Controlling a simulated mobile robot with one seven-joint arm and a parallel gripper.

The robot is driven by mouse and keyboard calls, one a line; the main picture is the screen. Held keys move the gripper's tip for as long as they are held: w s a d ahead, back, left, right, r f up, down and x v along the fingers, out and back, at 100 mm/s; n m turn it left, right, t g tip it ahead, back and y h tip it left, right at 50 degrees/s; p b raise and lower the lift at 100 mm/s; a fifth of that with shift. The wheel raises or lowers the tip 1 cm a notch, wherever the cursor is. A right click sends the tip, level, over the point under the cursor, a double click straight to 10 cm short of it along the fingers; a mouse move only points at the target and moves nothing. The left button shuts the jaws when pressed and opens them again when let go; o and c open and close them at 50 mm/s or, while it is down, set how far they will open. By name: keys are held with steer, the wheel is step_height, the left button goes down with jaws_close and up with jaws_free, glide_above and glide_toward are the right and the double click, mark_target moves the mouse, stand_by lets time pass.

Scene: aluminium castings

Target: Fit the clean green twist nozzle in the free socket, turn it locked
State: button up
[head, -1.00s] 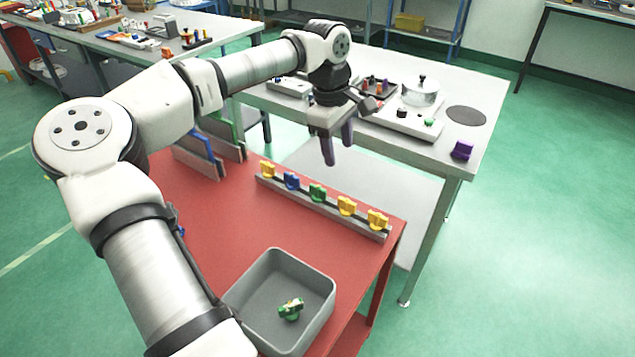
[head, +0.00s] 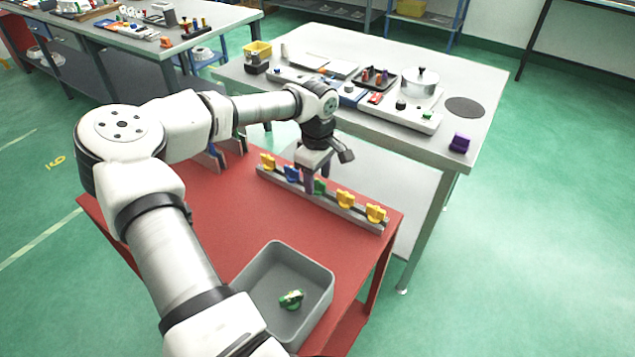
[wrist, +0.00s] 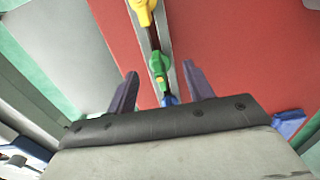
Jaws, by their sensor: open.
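A green twist nozzle (head: 320,187) stands in the middle of a grey rack (head: 285,184) on the red table. It also shows in the wrist view (wrist: 158,66). My gripper (head: 316,180) is open over the rack, its purple fingers (wrist: 160,72) on either side of the green nozzle and apart from it in the wrist view. Another green nozzle (head: 291,299), with pale and brownish patches, lies in the grey bin (head: 253,264). I cannot make out a free socket.
Yellow nozzles (head: 345,199) and a blue nozzle (head: 291,174) sit in the same rack, close beside the green one. A lidded pot (head: 420,84) and a purple block (head: 459,143) stand on the far table. The red table's middle is clear.

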mark_target(317, 180)
steer(key=shift+f, duration=1.05)
steer(key=c, duration=1.1)
steer(key=shift+o, duration=0.2)
steer(key=shift+r, duration=0.15)
step_height(317, 180, up, 20)
steer(key=b, duration=0.3)
